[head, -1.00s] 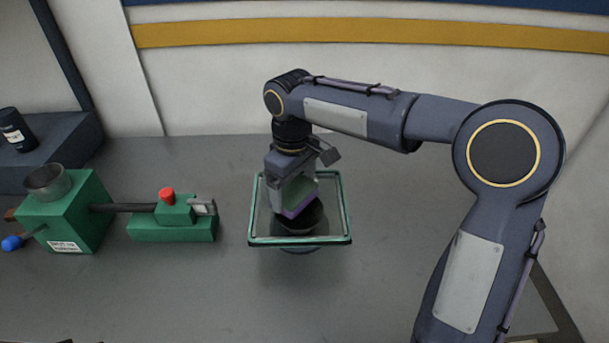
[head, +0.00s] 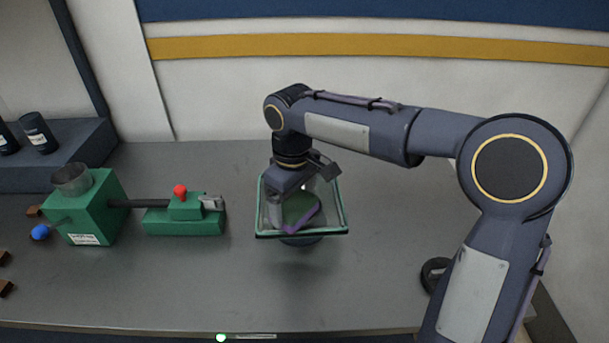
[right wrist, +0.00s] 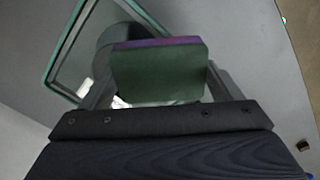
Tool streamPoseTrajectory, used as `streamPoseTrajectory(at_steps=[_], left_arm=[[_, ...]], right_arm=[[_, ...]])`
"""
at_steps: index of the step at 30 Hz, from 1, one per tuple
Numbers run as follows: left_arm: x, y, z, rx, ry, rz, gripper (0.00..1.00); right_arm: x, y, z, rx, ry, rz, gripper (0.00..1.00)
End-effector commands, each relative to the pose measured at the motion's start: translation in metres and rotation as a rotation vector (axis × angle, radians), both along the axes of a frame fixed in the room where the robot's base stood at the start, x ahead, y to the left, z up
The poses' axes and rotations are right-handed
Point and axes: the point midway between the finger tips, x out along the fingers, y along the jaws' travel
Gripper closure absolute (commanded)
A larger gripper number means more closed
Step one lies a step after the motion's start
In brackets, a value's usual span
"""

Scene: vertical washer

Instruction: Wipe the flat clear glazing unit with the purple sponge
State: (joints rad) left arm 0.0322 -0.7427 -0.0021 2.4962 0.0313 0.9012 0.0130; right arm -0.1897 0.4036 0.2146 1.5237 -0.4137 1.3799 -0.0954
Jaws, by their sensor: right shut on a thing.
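The clear glazing unit (head: 341,212) is a flat square pane with a green frame, set on a dark round support (head: 300,240) on the bench. It also shows in the right wrist view (right wrist: 62,60). My right gripper (head: 298,208) points down over the pane and is shut on the sponge (head: 302,214), which has a green side and a purple side. In the right wrist view the sponge (right wrist: 158,72) sits between the fingers, its green face toward the camera. The sponge is at the pane, but I cannot tell whether it touches. My left gripper is out of view.
A green machine (head: 90,205) with a metal cup and a green block with a red knob (head: 180,192) stand left of the pane. Dark bottles (head: 38,132) stand on a ledge at far left. A black ring (head: 434,274) lies near my right arm. The front bench is largely clear.

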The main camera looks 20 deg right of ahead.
Motion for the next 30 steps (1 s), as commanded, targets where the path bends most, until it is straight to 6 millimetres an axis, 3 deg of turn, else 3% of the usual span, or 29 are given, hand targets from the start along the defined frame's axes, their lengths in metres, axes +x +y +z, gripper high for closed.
streamPoseTrajectory(at_steps=[16,30], left_arm=[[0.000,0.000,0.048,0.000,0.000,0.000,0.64],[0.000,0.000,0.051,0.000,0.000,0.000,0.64]], right_arm=[[-0.004,-0.002,0.052,-0.001,0.002,-0.004,0.36],[-0.004,-0.003,0.055,-0.001,0.002,-0.005,0.36]])
